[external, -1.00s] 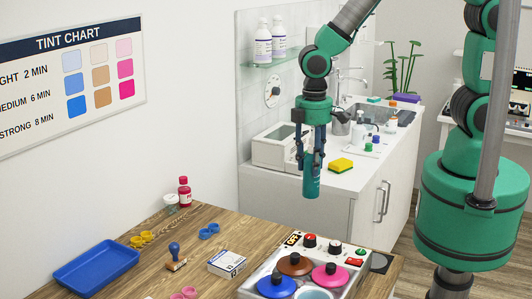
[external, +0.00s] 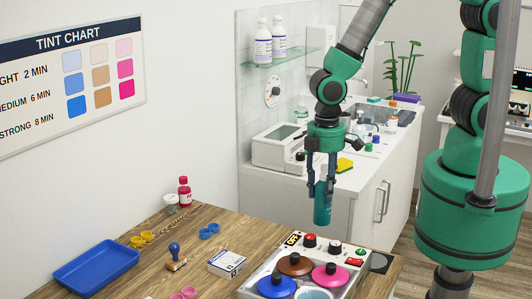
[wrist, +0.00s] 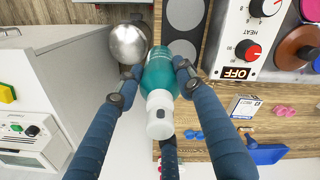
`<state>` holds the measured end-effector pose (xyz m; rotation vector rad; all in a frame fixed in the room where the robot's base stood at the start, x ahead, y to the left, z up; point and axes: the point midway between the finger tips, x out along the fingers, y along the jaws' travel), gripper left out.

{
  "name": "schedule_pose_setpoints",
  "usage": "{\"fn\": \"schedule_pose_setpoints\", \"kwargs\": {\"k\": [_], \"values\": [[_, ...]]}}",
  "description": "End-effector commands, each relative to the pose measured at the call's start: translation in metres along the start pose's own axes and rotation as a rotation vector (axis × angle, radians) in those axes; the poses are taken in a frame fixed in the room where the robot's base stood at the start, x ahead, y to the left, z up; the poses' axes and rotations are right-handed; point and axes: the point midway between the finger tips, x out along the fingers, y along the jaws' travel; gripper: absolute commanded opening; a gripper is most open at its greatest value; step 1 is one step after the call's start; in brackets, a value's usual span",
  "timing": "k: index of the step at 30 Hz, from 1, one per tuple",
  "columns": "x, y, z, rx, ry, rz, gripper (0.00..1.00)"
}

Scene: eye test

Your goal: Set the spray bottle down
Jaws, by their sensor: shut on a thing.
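The spray bottle is teal. In the external view its teal body (external: 322,208) hangs upright below my gripper (external: 321,187), in the air near the table's back right corner. The bottle's underside is hidden in the wrist view.
A heater with several coloured lidded pots has a white front panel (wrist: 236,40). Beside it are grey discs (wrist: 184,12) on a dark strip. A shiny round metal thing (wrist: 128,44) is close to the bottle in the wrist view. A white cabinet (external: 350,205) stands behind.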

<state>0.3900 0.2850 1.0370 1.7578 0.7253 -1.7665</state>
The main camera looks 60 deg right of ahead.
Motion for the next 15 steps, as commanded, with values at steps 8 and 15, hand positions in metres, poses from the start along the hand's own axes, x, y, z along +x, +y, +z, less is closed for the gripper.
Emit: {"fn": "schedule_pose_setpoints", "kwargs": {"k": [8, 15], "values": [[0.0, 0.0, -0.002, 0.0, 0.0, 0.0, 0.05], [0.001, 0.003, -0.021, 0.0, 0.0, 0.0, 0.05]]}}
